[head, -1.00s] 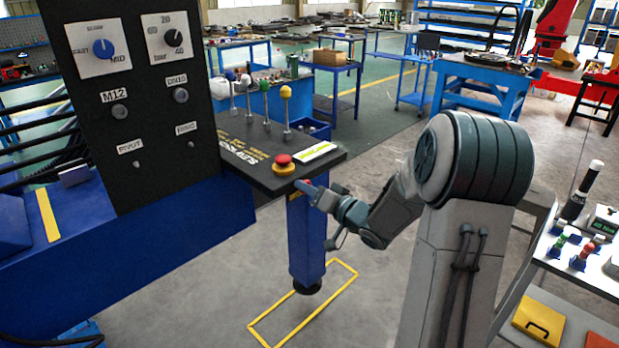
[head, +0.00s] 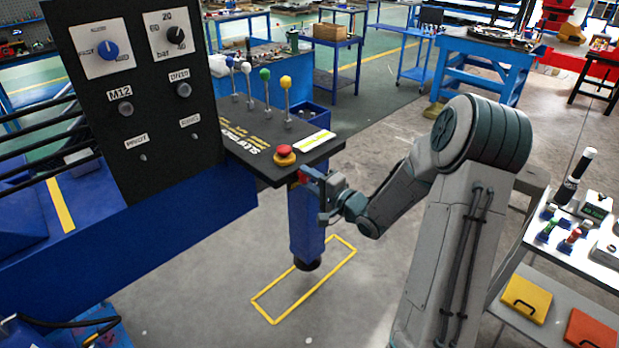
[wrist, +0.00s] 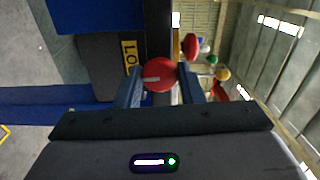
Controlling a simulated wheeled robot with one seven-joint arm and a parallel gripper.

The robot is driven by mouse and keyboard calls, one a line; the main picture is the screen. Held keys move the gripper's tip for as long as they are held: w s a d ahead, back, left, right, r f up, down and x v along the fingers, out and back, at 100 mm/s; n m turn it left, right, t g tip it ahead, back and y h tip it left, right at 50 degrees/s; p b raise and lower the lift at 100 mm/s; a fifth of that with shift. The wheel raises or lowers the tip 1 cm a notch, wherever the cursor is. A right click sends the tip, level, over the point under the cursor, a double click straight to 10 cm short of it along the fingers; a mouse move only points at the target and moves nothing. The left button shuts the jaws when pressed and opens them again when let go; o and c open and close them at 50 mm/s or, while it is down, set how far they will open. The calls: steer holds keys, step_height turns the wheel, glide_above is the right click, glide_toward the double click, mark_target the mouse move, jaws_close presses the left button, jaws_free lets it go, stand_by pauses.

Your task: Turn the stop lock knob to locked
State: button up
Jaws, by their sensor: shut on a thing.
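The stop lock knob (wrist: 160,76) is a round red knob with a white pointer line, seen from the front in the wrist view. The line lies almost level in the picture, its visible part left of the knob's middle. My gripper (wrist: 161,88) has a finger on each side of the knob and is shut on it. A yellow label (wrist: 130,58) starting "LO" sits up and left of the knob; the rest of its text is hidden. In the head view my gripper (head: 308,181) is at the console's front edge, below the red mushroom button, and mostly covers the knob.
The red mushroom button (head: 284,152) stands on the console top (head: 245,140) just above my gripper. Several levers with coloured balls stand behind it. A blue post (head: 306,230) is below. A side table (head: 585,250) stands at the right.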

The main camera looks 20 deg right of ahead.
steer(key=shift+m, duration=0.4)
steer(key=o, duration=1)
steer(key=b+v, duration=0.3)
steer(key=v, duration=1.1)
steer(key=shift+w, duration=0.1)
